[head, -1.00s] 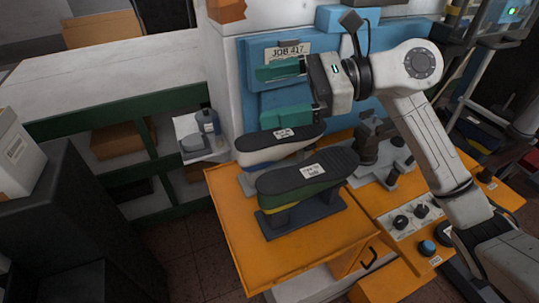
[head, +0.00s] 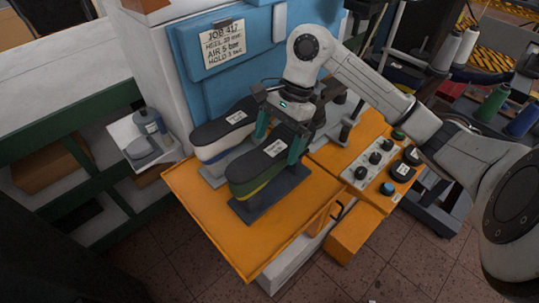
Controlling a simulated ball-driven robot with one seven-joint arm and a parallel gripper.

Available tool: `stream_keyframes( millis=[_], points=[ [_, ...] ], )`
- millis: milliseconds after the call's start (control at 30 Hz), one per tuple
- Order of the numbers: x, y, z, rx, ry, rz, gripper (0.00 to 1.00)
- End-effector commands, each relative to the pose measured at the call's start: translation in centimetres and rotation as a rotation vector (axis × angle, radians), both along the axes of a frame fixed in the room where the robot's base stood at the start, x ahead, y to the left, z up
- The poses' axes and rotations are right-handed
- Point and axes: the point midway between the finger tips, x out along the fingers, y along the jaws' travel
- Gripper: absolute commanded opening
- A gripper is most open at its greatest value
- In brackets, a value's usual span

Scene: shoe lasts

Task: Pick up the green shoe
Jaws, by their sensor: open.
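The green shoe (head: 249,184) sits sole up on a dark stand (head: 262,200) on the orange bench. It has a black sole with a white label, a green side and a yellow band. My gripper (head: 280,139) points down over its far right part. The two teal fingers are apart, one on each side of the shoe. The left finger is between the green shoe and the white shoe; the right finger is by the near right side. Whether they touch the shoe I cannot tell. The wrist hides the shoe's far end.
A white shoe (head: 211,149) with a black sole stands close behind to the left. The orange bench (head: 195,212) is clear in front. A control panel (head: 375,166) with knobs lies right. A blue panel (head: 185,67) stands behind. A bottle (head: 148,121) is on a small left shelf.

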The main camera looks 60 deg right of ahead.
Motion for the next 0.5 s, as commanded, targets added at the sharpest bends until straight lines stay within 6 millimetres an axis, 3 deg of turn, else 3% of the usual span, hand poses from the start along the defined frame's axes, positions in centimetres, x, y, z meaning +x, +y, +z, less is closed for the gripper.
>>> stream_keyframes(
  millis=[500],
  points=[
    [1.0,2.0,-4.5,0.003,0.000,-0.002,1.00]
  ],
)
